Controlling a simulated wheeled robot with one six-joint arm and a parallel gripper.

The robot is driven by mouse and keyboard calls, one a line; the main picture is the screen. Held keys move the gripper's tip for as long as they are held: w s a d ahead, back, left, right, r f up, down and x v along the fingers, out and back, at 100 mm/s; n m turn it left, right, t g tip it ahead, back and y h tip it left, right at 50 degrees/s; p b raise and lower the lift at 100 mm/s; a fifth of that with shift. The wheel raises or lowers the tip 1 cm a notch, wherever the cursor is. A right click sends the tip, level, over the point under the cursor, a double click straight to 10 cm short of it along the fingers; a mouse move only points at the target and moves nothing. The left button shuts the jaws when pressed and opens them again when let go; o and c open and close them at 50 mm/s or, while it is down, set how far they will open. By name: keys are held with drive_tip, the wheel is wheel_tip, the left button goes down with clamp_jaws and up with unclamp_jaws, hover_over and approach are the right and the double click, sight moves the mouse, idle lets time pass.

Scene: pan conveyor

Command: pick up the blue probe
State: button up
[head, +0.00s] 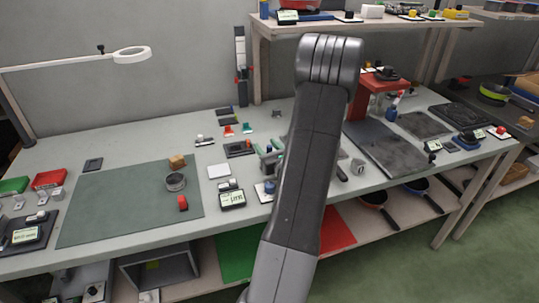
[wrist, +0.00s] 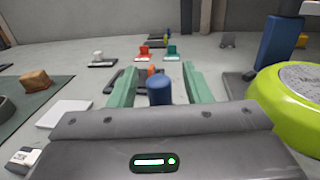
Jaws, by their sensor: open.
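The blue probe shows in the wrist view as an upright blue cylinder (wrist: 159,91) with a rounded top. It stands between the two green fingers of my gripper (wrist: 163,70), with a visible gap on each side. Its lower part is hidden by the gripper body. My gripper is open and holds nothing. In the head view my gripper (head: 271,156) is low over the middle of the bench, partly hidden by my arm. I cannot clearly make out the probe between the fingers there.
A lime-green pan (wrist: 292,88) and a tall blue block (wrist: 278,45) stand close on the right. A white card (wrist: 65,114) and a wooden block (wrist: 34,79) lie left. Red (wrist: 144,50) and green (wrist: 171,50) pieces stand beyond. A red stand (head: 378,93) is behind my arm.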

drive_tip(key=shift+c, duration=0.4)
clamp_jaws()
drive_tip(key=shift+r, duration=0.1)
